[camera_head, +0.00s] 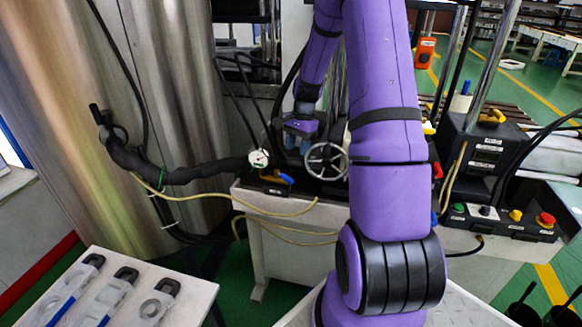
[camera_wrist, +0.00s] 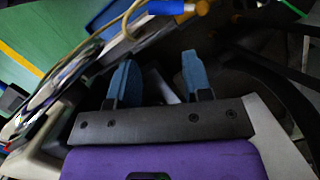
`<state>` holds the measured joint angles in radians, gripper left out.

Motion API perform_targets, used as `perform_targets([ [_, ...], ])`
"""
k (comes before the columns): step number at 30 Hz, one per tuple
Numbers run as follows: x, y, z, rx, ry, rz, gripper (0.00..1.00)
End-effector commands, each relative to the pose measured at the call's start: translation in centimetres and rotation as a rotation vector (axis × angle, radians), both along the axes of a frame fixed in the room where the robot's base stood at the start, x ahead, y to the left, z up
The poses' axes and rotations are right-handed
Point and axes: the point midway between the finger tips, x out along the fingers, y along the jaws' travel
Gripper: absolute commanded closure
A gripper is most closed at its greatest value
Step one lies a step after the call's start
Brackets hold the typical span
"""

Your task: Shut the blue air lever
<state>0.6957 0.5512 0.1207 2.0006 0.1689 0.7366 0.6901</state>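The blue air lever (camera_head: 286,178) is a small blue handle on a brass-yellow fitting, low on the front of the machine, just below a round white gauge. In the wrist view a blue handle (camera_wrist: 165,7) with a yellow fitting shows at the top edge, partly cut off. My gripper (camera_head: 299,141) is above and behind the lever in the head view, left of a handwheel, and apart from the lever. In the wrist view its two blue fingers (camera_wrist: 157,78) stand well apart with nothing gripped between them.
A metal handwheel (camera_head: 326,161) stands close right of my gripper. A black hose (camera_head: 190,174) and a yellow hose (camera_head: 265,211) run near the lever. A button box (camera_head: 503,221) is at the right. A white table (camera_head: 190,302) with tools is front left.

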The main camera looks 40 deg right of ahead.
Motion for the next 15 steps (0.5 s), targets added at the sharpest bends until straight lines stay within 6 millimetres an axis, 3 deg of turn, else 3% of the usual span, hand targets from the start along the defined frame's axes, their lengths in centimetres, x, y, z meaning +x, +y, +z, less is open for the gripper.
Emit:
perform_targets([
  [15, 0.3, 5.3, 0.1, -0.275, -0.041, 1.084, 0.55],
])
